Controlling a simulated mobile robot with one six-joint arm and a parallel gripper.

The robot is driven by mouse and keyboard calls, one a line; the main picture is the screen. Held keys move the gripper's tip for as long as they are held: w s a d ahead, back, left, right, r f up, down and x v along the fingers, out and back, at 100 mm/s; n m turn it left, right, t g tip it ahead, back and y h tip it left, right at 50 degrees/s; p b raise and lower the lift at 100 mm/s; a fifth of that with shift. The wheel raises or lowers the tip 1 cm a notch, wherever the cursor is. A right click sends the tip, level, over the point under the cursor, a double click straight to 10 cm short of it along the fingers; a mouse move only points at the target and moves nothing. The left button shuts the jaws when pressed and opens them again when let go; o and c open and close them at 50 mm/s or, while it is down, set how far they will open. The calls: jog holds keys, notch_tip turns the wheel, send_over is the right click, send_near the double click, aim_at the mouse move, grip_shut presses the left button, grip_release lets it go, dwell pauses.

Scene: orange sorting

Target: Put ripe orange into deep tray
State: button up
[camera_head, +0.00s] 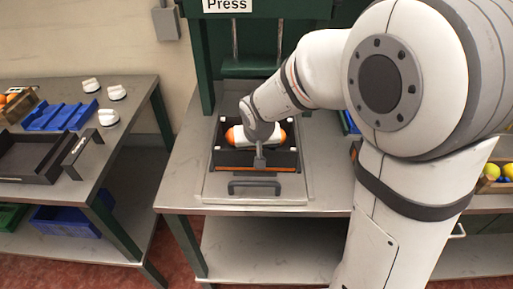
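My gripper (260,157) points down into a dark, high-sided tray (232,159) on the middle table. Orange shows inside this tray on the left (231,136) and right (282,136) of my gripper, with white between. My wrist hides the middle, so I cannot tell whether this is one thing or two oranges, or whether my fingers hold any of it. More oranges (12,97) sit in a wooden crate (20,108) at the far left. A wide dark tray (28,158) on the left table looks empty. I cannot tell which tray is the deep one.
The green press frame (206,60) stands behind the middle tray, and a grey handle (254,184) lies in front. A blue tray (60,116) and white knob-like items (108,117) are on the left table. A crate with yellow fruit (490,172) is at right. My arm blocks the right side.

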jog(key=shift+r+p, duration=2.95)
jog(key=shift+r, duration=1.6)
jog(key=s+d+r, duration=0.3)
jog(key=s+d, duration=0.4)
jog(key=s, duration=0.2)
jog(key=s+d+r+m+g, duration=0.1)
jog(key=s+d+r, duration=0.2)
jog(key=s+d, duration=0.4)
jog(key=s, duration=0.3)
jog(key=shift+s+d+h, duration=0.3)
jog(key=shift+d, duration=0.1)
